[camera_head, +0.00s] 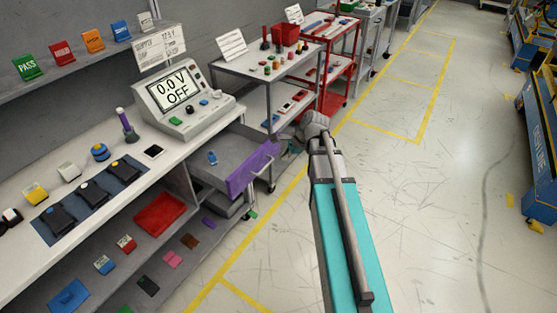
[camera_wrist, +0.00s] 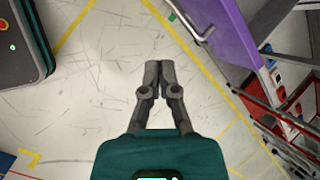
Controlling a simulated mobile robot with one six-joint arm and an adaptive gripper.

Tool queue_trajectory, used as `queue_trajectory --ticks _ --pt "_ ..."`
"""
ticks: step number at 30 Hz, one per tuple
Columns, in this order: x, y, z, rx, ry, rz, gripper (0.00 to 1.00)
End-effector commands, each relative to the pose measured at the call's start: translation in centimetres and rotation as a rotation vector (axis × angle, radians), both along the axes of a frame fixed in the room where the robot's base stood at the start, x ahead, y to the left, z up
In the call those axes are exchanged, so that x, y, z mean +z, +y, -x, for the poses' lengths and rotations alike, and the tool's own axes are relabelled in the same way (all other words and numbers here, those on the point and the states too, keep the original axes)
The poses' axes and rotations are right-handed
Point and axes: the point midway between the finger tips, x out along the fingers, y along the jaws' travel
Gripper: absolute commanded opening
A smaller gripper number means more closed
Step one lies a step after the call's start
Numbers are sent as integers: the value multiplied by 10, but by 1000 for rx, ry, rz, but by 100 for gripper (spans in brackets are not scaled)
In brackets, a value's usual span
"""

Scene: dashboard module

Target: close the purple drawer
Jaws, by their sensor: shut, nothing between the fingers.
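The purple drawer (camera_head: 252,171) is pulled out from under the workbench, with its purple front facing the aisle. A visible gap of floor lies between the fingers and the purple front.
The workbench (camera_head: 112,180) carries a grey meter (camera_head: 182,101) above the drawer. A grey cart (camera_head: 277,86) and a red cart (camera_head: 338,72) stand beyond it. Blue equipment (camera_head: 540,130) stands at the far right. The aisle floor is clear.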

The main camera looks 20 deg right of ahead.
Motion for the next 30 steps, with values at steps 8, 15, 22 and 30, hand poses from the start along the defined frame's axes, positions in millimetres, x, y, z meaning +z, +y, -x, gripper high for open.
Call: queue_trajectory --ticks 8,15,22,30 --pt "-37 -53 -44 -437 57 -268 0" --pt "-48 -86 -64 -687 106 -451 0" --pt "-47 -94 -68 -754 121 -503 0" --pt "-47 -95 -68 -752 121 -502 0"
